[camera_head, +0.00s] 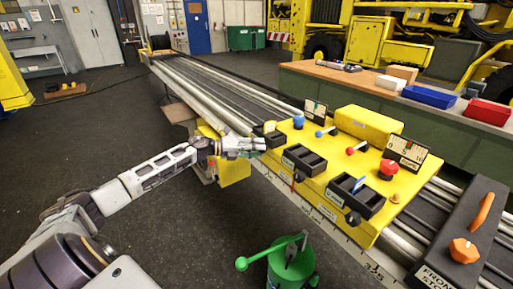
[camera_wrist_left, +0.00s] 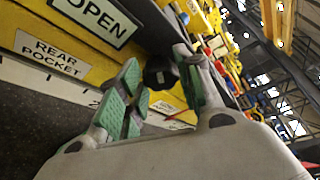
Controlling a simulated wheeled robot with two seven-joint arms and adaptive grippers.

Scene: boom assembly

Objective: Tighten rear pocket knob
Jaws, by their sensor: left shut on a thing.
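The yellow carriage (camera_head: 325,190) sits across the long rail boom and carries black pockets and coloured knobs. A dark knob (camera_wrist_left: 160,73) shows in the left wrist view beside the yellow face, near the REAR POCKET label (camera_wrist_left: 50,53). My left gripper (camera_head: 258,146) reaches in from the left at the carriage's rear left corner. Its green-padded fingers (camera_wrist_left: 157,68) stand on either side of the dark knob and are shut on it. In the head view the fingers largely hide this knob. My right gripper is in neither view.
A black FRONT STOP block (camera_head: 462,235) with an orange knob stands at the right. A green bucket (camera_head: 290,268) with a green-handled tool stands at the front. A workbench (camera_head: 400,105) behind holds blue and red trays. The floor at left is mostly clear.

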